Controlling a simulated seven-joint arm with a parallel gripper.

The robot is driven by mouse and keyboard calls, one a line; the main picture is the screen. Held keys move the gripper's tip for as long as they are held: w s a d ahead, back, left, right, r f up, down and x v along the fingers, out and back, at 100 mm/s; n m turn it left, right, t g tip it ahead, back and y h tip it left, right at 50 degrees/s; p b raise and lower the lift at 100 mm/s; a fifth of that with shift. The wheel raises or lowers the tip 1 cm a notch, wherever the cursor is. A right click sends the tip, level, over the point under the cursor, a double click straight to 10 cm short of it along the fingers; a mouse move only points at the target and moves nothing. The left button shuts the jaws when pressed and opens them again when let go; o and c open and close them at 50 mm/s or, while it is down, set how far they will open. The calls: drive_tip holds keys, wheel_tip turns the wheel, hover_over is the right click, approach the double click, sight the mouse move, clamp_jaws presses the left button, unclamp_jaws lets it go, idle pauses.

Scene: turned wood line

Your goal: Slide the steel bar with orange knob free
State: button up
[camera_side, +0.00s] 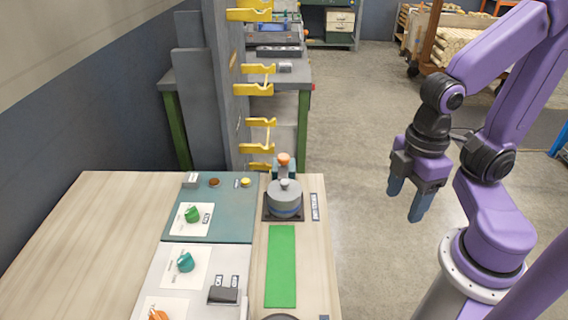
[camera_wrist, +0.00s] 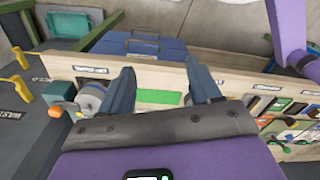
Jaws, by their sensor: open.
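The orange knob (camera_side: 284,158) stands at the far end of the bench, just behind a round grey lidded pot. Below it a short piece of the steel bar (camera_side: 284,169) seems to show by a teal block; the rest is hidden. In the wrist view the orange knob (camera_wrist: 55,112) is at the left, beside the teal block (camera_wrist: 61,91). My gripper (camera_side: 405,202) is open and empty, pointing down, well to the right of the bench and apart from the knob. Its two fingers (camera_wrist: 160,72) show spread in the wrist view.
The grey pot (camera_side: 284,200) sits on a dark square base in front of the knob. A green strip (camera_side: 281,266) lies nearer on the bench. Yellow hooks (camera_side: 261,122) stick out from a grey post behind. The space between my gripper and the bench looks clear.

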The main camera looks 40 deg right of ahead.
drive_tip(key=shift+c, duration=0.2)
wheel_tip(320, 180, up, 8)
drive_tip(key=m, duration=1.3)
hover_over(283, 156)
wheel_tip(283, 156, down, 17)
drive_tip(key=shift+d+f, duration=0.1)
